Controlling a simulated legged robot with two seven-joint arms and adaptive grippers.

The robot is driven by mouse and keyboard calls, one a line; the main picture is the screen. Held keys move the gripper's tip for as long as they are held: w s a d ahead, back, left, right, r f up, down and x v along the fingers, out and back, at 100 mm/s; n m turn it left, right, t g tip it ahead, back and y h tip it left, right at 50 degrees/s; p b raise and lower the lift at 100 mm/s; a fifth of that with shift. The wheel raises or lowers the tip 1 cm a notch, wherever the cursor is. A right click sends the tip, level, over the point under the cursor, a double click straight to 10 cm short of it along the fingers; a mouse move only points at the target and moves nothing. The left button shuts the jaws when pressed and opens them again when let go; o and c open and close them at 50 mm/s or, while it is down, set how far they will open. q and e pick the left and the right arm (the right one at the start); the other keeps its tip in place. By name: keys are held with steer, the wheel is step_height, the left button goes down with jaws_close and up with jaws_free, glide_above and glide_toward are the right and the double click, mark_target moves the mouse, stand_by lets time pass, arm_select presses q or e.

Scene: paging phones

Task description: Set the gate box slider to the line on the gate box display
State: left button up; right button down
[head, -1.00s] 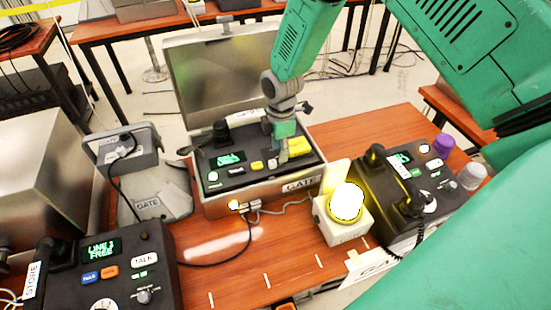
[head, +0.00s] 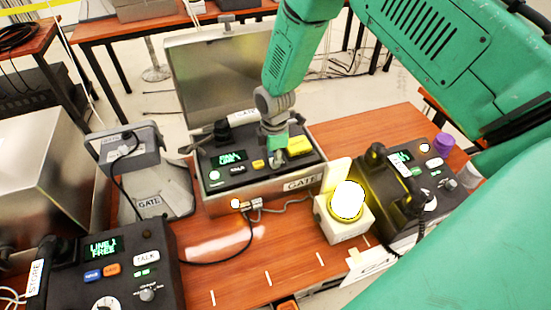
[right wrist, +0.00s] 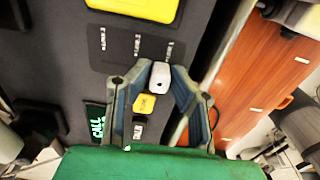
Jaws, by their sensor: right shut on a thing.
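The gate box (head: 225,200) is an open metal case with a black panel, labelled GATE. My right gripper (head: 277,159) points down at the panel. In the right wrist view my right gripper (right wrist: 160,78) is shut on the whitish slider knob (right wrist: 160,74). My left gripper is not in view.
A yellow block (head: 300,146) is on the panel beside my gripper. A lit yellow lamp (head: 346,201) stands at the front right, by a black phone box (head: 375,190). A STORE phone box (head: 125,270) is at the front left, with a grey GATE stand (head: 160,190) behind it.

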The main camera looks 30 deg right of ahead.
steer(key=shift+w+a+b, duration=0.1)
steer(key=shift+w+b, duration=0.45)
steer(key=shift+w, duration=0.25)
steer(key=w+b, duration=0.1)
steer(key=w, duration=0.1)
steer(key=w+d, duration=0.1)
steer(key=w, duration=0.1)
steer(key=shift+d+f+b, duration=0.1)
steer(key=shift+d+b, duration=0.1)
steer(key=shift+b, duration=0.15)
steer(key=shift+w+d, duration=0.2)
steer(key=shift+r, duration=0.2)
steer(key=shift+w+a, duration=0.1)
steer(key=shift+a, duration=0.1)
steer(key=c, duration=1.5)
jaws_free()
steer(key=shift+a, duration=0.1)
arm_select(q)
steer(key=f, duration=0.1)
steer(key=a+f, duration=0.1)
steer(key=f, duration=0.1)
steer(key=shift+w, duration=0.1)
